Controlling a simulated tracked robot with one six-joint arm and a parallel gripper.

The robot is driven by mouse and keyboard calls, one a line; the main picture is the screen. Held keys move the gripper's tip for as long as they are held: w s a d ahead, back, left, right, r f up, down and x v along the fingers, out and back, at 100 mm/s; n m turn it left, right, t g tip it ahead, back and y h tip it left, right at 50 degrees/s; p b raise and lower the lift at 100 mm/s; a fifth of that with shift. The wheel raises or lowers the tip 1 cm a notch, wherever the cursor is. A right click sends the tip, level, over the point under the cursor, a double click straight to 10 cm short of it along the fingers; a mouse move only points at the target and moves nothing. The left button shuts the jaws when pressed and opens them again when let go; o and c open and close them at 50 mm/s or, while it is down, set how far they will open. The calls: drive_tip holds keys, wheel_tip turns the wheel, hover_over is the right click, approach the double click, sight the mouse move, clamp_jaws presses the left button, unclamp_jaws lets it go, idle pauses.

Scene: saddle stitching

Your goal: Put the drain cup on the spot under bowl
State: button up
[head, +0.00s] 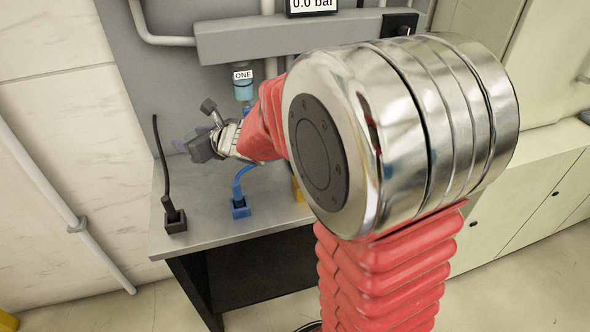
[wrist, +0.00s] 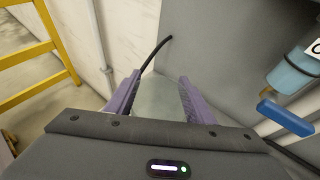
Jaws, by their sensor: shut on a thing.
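My gripper (head: 184,146) is left of the bowl in the head view, above the left part of the bench. Its purple fingers (wrist: 158,95) are spaced apart in the wrist view, shut on the drain cup. The cup's outline is not clear; a pale grey-green area shows between the fingers and I cannot separate cup from bench top there. The clear blue bowl (head: 243,90) hangs under a label reading ONE. It also shows in the wrist view (wrist: 292,75), with a blue lever (wrist: 285,117) below it. The spot under the bowl is hidden by my arm.
The grey bench (head: 235,222) carries a black block with an upright cable (head: 173,217), a blue block with a blue hose (head: 240,208) and a partly hidden yellow block (head: 297,189). A grey panel stands behind. A yellow frame (wrist: 28,65) is at the far left.

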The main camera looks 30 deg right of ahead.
drive_tip(key=shift+w+a, duration=0.1)
drive_tip(key=shift+w, duration=0.2)
